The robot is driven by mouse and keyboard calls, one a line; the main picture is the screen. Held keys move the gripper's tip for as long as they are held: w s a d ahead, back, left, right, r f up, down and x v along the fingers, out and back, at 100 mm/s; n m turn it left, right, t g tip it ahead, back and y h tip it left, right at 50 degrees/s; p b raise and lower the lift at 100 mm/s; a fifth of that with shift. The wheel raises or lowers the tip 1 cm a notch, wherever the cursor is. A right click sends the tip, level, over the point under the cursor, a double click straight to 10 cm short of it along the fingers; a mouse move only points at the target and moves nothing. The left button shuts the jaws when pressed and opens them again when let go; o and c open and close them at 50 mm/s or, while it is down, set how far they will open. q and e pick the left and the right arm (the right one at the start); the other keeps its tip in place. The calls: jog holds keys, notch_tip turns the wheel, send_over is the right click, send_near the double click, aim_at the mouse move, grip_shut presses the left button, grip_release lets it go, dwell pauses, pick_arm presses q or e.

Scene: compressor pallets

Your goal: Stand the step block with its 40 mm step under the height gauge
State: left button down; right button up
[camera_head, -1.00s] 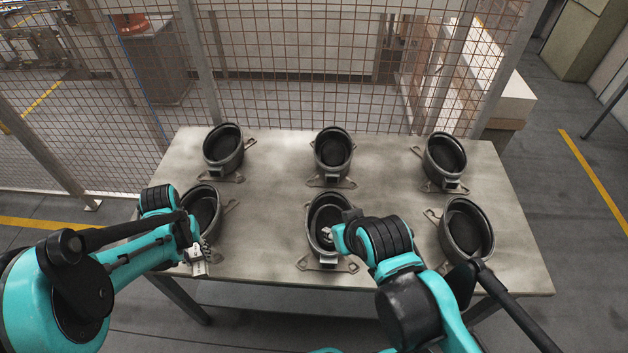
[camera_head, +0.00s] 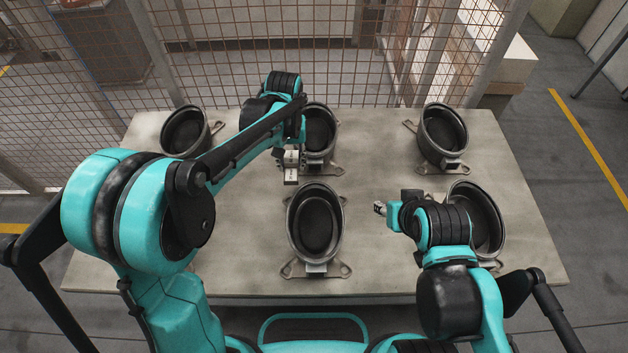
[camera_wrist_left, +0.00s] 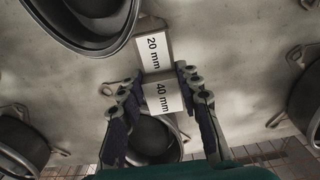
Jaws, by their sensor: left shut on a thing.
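The step block (camera_head: 291,172) is a small pale block with white labels, between the fingers of my left gripper (camera_head: 290,153) near the back middle pot. In the left wrist view, the block (camera_wrist_left: 156,53) shows a "20 mm" label and a "40 mm" label. The fingers of the left gripper (camera_wrist_left: 160,88) close on both sides of the "40 mm" part. I cannot tell whether the block touches the table. My right gripper (camera_head: 381,208) is small in view, between the two front pots, with nothing visible in it. I cannot make out a height gauge.
Dark compressor pots stand on the metal table (camera_head: 390,235): back left (camera_head: 183,132), back middle (camera_head: 319,130), back right (camera_head: 442,135), front middle (camera_head: 315,222) and front right (camera_head: 484,215). My left arm covers the front left area. A mesh fence (camera_head: 370,60) stands behind.

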pick_arm(q)
jog(key=b, duration=0.2)
send_over(295, 189)
notch_tip(295, 189, down, 7)
jog(key=shift+r, duration=0.1)
jog(key=shift+f+b, duration=0.6)
jog(key=shift+f, duration=0.75)
jog(key=shift+f, duration=0.15)
jog(key=c, duration=1.1)
grip_release()
jog(key=shift+o, duration=0.2)
